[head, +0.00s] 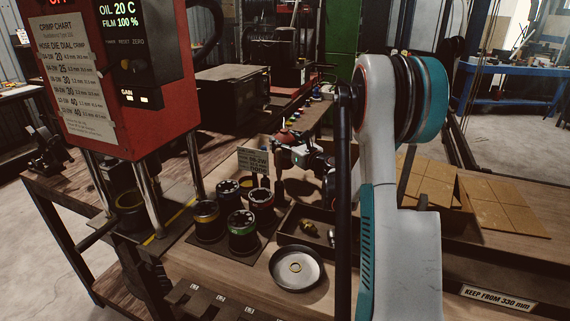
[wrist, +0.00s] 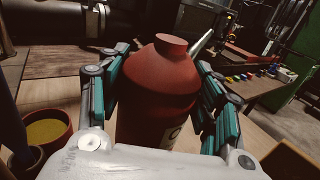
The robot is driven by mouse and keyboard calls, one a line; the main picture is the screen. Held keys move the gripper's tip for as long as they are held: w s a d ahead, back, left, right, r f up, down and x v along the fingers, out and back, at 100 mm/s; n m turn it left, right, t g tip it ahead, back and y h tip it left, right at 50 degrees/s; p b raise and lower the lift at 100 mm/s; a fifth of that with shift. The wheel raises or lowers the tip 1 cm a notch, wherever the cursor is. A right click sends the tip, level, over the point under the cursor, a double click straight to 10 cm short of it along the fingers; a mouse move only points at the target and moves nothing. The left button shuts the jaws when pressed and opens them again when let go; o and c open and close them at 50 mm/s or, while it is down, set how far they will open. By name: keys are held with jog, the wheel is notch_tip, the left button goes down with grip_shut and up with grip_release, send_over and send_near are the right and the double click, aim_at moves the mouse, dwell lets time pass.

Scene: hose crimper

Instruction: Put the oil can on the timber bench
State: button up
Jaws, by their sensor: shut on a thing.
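The oil can (wrist: 165,95) is red with a narrow neck and a pale label low on its side. It stands roughly upright between the teal-padded fingers of my gripper (wrist: 160,105), which is shut on it. In the head view a small red part of the can (head: 284,136) shows beside my gripper (head: 305,158); my arm hides much of that area. The timber bench (head: 235,277) runs across the head view, with bare wood at front and right. The can's base is hidden, so I cannot tell whether it touches a surface.
A red crimper (head: 115,75) stands at left. Several round dies (head: 243,232) sit on a dark mat near a sign card (head: 253,163). A round metal dish (head: 296,268) and a dark tray (head: 291,222) lie nearer the middle. Tan panels (head: 490,203) are at right.

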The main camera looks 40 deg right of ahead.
jog(key=shift+f+b, duration=0.95)
jog(key=shift+f, duration=2.15)
jog(key=shift+f, duration=0.15)
jog(key=o, duration=1.7)
jog(key=shift+s+r, duration=0.2)
jog(key=shift+s+a+p, duration=0.1)
jog(key=shift+s+p, duration=0.85)
jog(key=shift+s, duration=2.65)
